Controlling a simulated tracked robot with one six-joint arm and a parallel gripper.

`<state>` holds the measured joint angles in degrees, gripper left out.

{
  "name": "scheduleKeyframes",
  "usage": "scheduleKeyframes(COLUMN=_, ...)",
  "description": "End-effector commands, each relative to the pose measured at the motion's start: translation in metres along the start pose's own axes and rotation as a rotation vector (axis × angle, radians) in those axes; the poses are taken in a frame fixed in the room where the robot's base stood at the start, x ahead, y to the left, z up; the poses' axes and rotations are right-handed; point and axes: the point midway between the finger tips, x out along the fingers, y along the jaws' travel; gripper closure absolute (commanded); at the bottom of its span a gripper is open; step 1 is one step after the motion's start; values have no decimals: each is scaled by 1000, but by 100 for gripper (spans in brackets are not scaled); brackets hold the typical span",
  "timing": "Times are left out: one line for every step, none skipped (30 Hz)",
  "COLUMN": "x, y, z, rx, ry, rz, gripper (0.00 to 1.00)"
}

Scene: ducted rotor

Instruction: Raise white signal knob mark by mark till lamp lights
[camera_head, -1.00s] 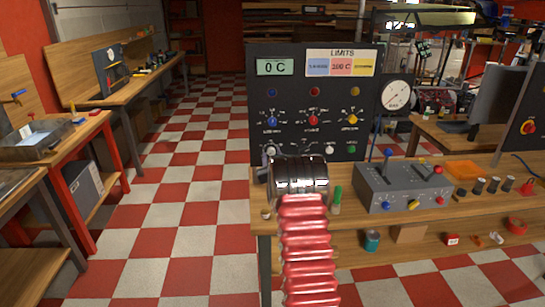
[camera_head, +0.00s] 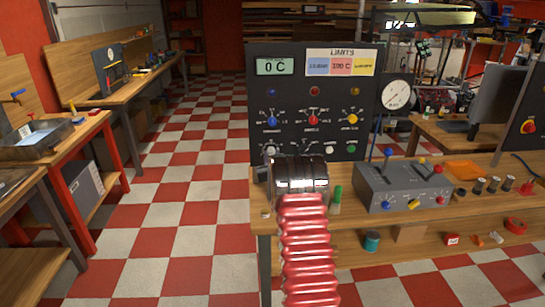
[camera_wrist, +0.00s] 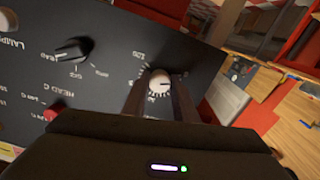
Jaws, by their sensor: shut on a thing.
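The white knob (camera_wrist: 159,81) sits on a dark panel in the wrist view, with a ring of white scale marks around it. Its dark pointer line points roughly right in the picture. My gripper (camera_wrist: 158,98) is shut on the knob, one finger on each side. A round pale part, perhaps the lamp (camera_wrist: 6,20), is cut off at the left edge beside lettering that starts "LAMP"; I cannot tell whether it is lit.
A black knob (camera_wrist: 73,50) and a red knob (camera_wrist: 54,111) are left of the held knob. In the head view a dark panel (camera_head: 290,105) has a "0 C" display. A grey control box (camera_head: 400,185) stands right of my arm. The checkered floor at left is clear.

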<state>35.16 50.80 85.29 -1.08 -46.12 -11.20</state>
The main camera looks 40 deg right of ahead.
Motion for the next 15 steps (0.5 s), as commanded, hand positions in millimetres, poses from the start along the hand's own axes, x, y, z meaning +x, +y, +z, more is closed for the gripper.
scheduleKeyframes(x=-1, y=1, z=1, rx=28, ry=-1, rz=1, gripper=97)
scheduleKeyframes(x=-1, y=1, z=1, rx=47, ry=-1, rz=1, gripper=96)
scheduleKeyframes(x=-1, y=1, z=1, rx=74, ry=-1, rz=1, gripper=96)
scheduleKeyframes(x=-1, y=1, z=1, rx=96, ry=-1, rz=1, gripper=96)
scheduleKeyframes(x=-1, y=1, z=1, rx=119, ry=-1, rz=1, gripper=96)
scheduleKeyframes(x=-1, y=0, z=1, rx=149, ry=-1, rz=1, gripper=96)
scheduleKeyframes(x=-1, y=0, z=1, rx=172, ry=-1, rz=1, gripper=96)
scheduleKeyframes(x=-1, y=0, z=1, rx=195, ry=-1, rz=1, gripper=96)
scheduleKeyframes(x=-1, y=0, z=1, rx=227, ry=-2, rz=1, gripper=96)
scheduleKeyframes(x=-1, y=0, z=1, rx=251, ry=-2, rz=2, gripper=96)
scheduleKeyframes(x=-1, y=0, z=1, rx=273, ry=-2, rz=2, gripper=96)
scheduleKeyframes(x=-1, y=0, z=1, rx=303, ry=-2, rz=2, gripper=96)
scheduleKeyframes(x=-1, y=0, z=1, rx=324, ry=-2, rz=2, gripper=96)
scheduleKeyframes(x=-1, y=0, z=1, rx=345, ry=-2, rz=2, gripper=96)
scheduleKeyframes(x=-1, y=0, z=1, rx=372, ry=-2, rz=2, gripper=96)
